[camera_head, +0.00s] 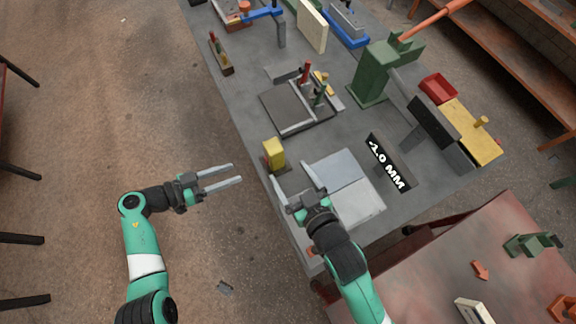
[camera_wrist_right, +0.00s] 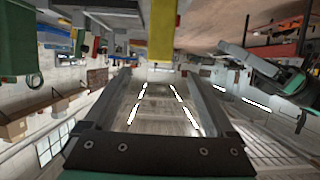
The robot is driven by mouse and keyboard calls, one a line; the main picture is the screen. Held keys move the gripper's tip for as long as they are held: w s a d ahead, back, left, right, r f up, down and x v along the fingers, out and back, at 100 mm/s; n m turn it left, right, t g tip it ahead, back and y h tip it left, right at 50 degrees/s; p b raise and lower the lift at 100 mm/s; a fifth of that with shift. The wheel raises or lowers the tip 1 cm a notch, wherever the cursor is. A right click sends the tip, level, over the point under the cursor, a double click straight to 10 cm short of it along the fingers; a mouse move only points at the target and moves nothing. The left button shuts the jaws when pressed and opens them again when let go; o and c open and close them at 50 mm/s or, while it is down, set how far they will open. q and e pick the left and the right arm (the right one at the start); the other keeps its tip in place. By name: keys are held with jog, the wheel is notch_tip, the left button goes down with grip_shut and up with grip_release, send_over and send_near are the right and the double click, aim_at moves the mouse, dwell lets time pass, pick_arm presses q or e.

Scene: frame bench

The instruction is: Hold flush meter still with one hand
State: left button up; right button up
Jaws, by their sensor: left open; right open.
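A small yellow block (camera_head: 274,152) on a dark base stands at the bench's left edge. Which of these is the flush meter, I cannot tell. My right gripper (camera_head: 288,172) is open and empty over the bench's left edge, its fingers pointing toward the yellow block, just short of it. In the right wrist view, a yellow piece (camera_wrist_right: 161,32) shows beyond the open fingers (camera_wrist_right: 157,73). My left gripper (camera_head: 237,173) is open and empty over the floor, left of the bench.
Pale plates (camera_head: 340,167) lie right of my right gripper. A dark fixture (camera_head: 297,108) with red and green handles and a green press (camera_head: 372,73) stand farther back. A red table (camera_head: 510,245) is at lower right.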

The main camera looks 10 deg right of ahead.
aim_at(277, 155)
jog(key=x, duration=1.1)
jog(key=shift+w, duration=0.25)
grip_shut()
dwell(0.3)
